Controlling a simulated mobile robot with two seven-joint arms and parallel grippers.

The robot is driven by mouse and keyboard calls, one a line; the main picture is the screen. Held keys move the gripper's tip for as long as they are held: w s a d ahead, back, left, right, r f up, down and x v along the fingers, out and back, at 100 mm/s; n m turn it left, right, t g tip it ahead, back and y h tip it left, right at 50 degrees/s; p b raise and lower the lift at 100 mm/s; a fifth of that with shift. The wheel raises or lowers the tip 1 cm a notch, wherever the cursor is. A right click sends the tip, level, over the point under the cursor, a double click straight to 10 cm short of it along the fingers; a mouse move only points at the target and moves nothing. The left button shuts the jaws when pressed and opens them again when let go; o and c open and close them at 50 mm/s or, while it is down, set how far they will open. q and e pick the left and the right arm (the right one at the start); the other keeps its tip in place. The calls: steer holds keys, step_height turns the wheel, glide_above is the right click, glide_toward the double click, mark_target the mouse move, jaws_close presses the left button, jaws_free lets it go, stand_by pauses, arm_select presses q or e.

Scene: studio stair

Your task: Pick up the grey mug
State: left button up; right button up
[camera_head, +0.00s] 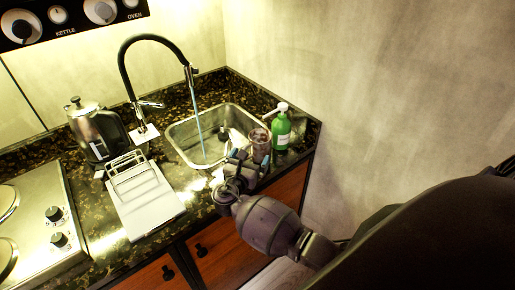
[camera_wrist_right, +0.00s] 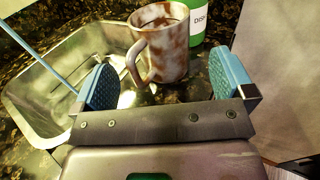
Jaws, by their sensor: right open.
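The grey mug (camera_head: 261,140) has brownish mottling and stands upright on the counter at the sink's right edge. In the right wrist view the mug (camera_wrist_right: 172,48) is just beyond my fingertips, its handle turned toward the left finger. My right gripper (camera_head: 239,166) is open at the counter's front, on the near side of the mug. In the wrist view the gripper (camera_wrist_right: 165,82) shows blue pads spread apart with nothing held between them. Whether the fingertips overlap the mug's near side is hard to tell. My left gripper is not in view.
A green soap bottle (camera_head: 281,131) stands right behind the mug. The metal sink (camera_head: 186,150), with running water, is to the left. A dish rack (camera_head: 146,205), a kettle (camera_head: 98,132) and a stove (camera_head: 35,230) are further left. The wall is close on the right.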

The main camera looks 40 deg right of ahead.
mark_target(256, 147)
steer(key=shift+p+x, duration=0.5)
steer(key=shift+x, duration=2.65)
steer(key=c, duration=1.1)
steer(key=shift+r, duration=0.1)
